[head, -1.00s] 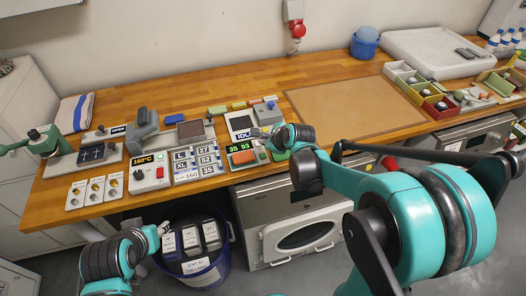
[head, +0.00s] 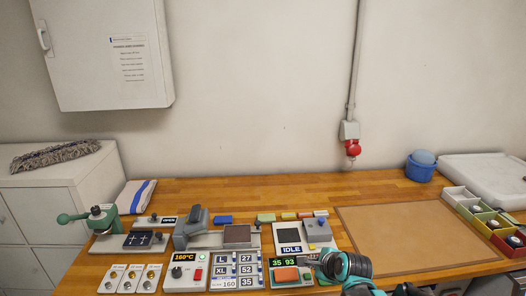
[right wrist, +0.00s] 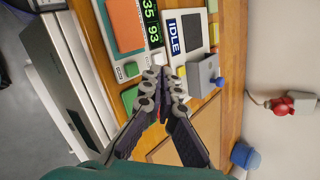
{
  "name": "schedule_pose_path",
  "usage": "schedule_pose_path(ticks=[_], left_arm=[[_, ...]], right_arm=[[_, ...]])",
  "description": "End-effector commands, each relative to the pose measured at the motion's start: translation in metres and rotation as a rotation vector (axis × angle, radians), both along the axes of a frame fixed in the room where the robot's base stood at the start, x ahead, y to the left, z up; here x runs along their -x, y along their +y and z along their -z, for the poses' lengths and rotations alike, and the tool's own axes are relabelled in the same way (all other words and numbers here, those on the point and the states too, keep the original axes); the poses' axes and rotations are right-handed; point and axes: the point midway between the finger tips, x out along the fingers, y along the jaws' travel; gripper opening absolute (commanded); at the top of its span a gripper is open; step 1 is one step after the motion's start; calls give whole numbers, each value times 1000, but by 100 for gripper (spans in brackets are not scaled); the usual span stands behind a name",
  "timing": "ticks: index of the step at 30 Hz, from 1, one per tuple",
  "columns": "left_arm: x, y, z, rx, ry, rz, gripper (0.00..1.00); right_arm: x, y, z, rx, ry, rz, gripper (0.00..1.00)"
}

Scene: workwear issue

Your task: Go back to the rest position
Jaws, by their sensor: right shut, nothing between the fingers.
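My right gripper (right wrist: 165,76) is shut and empty in the right wrist view, its fingertips together. It hangs close to the counter by the panel with the "IDLE" label (right wrist: 174,35) and the green "35 93" display (right wrist: 152,20). In the head view the teal right arm (head: 345,265) comes in at the bottom, and the gripper tips (head: 314,262) are just right of the orange pad (head: 286,274). I cannot tell if the tips touch anything. My left gripper is not in view.
The wooden counter (head: 395,190) runs along the wall. Left of the right gripper stand the "160°C" box (head: 186,273), a size board (head: 237,271) and a green lever press (head: 101,218). A brown mat (head: 415,235) lies clear on the right, with small bins (head: 480,216) beyond.

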Motion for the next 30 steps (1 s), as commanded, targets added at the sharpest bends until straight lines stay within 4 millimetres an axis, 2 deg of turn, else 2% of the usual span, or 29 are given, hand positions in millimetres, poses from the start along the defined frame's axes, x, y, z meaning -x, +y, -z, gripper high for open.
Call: schedule_pose_path(ticks=[6, 12, 15, 18, 21, 30], left_arm=[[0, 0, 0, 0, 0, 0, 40], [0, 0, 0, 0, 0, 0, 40], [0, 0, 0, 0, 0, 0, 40], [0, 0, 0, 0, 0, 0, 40], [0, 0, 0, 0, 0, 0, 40], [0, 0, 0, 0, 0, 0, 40]], right_arm=[[89, 6, -27, 507, -34, -495, 0], [168, 4, -28, 967, -51, -996, 0], [197, 1, -24, 1135, -55, -1198, 0], [215, -2, -19, 1246, -56, -1338, 0], [224, -3, -16, 1305, -56, -1416, 0], [226, -4, -16, 1326, -56, -1443, 0]])
